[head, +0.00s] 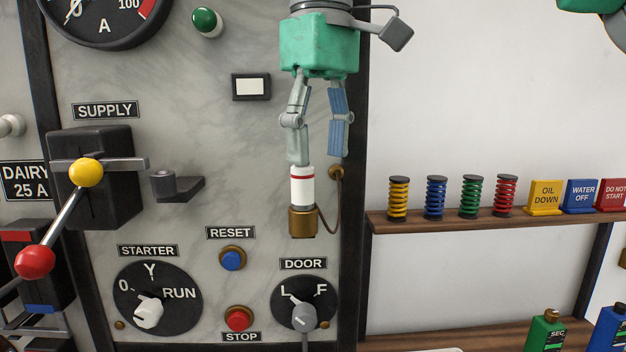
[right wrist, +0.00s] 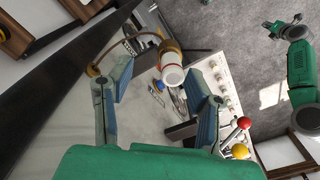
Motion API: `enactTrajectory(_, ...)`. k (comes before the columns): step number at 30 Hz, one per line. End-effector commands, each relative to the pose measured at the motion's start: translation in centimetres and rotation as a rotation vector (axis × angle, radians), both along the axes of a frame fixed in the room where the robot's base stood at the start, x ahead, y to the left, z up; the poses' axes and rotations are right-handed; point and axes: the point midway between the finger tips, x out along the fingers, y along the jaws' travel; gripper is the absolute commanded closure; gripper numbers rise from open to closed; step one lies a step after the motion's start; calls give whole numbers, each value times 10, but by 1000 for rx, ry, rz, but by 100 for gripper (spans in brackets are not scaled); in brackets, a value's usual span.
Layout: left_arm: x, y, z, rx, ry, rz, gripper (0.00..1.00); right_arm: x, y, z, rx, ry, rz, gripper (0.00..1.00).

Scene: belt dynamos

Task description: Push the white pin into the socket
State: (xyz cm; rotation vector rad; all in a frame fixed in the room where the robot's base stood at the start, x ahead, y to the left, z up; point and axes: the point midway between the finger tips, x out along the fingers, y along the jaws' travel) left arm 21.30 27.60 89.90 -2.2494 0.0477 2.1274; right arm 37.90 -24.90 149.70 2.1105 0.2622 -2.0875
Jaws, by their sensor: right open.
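The white pin (head: 302,181) has a red ring and stands upright. A brass part (head: 302,222), which looks like the socket, is directly below it, and a thin cord runs from there to the panel edge. My right gripper (head: 320,160) points down over the pin, open. Its left finger overlaps the pin's top in the head view. In the right wrist view the white end of the pin (right wrist: 172,76) shows between the two fingers (right wrist: 166,72), with gaps at both sides. My left arm shows at the right of that view; its small gripper (right wrist: 280,27) is unclear.
Left of the pin are a grey bracket (head: 178,186) and a supply lever with a yellow ball (head: 86,172). Below are a blue reset button (head: 232,260) and the door knob (head: 304,315). A shelf (head: 450,220) with coloured springs stands at the right.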

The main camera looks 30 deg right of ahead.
Motion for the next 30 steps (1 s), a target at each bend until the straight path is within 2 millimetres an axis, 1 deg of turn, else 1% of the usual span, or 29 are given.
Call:
enactTrajectory(1,0,1,0,1,1,1,100,2,2,-13,-3,13,-5,54)
enactTrajectory(3,0,1,1,1,1,1,100,3,6,-23,-8,12,-4,54)
enactTrajectory(6,0,1,2,1,0,2,100,4,11,-36,-15,17,-4,54)
enactTrajectory(9,0,1,3,1,0,2,100,4,12,-43,-17,14,-5,54)
enactTrajectory(13,0,1,3,2,0,3,100,2,7,-46,-11,11,-5,54)
enactTrajectory(20,0,1,3,1,0,2,100,-1,-1,-46,-2,6,-5,54)
enactTrajectory(21,0,1,3,1,0,2,100,-1,-1,-45,-1,6,-5,68)
enactTrajectory(24,0,1,3,1,1,1,100,0,1,-45,-4,6,-4,100)
enactTrajectory(30,0,1,3,1,0,2,100,1,5,-45,-12,10,-6,100)
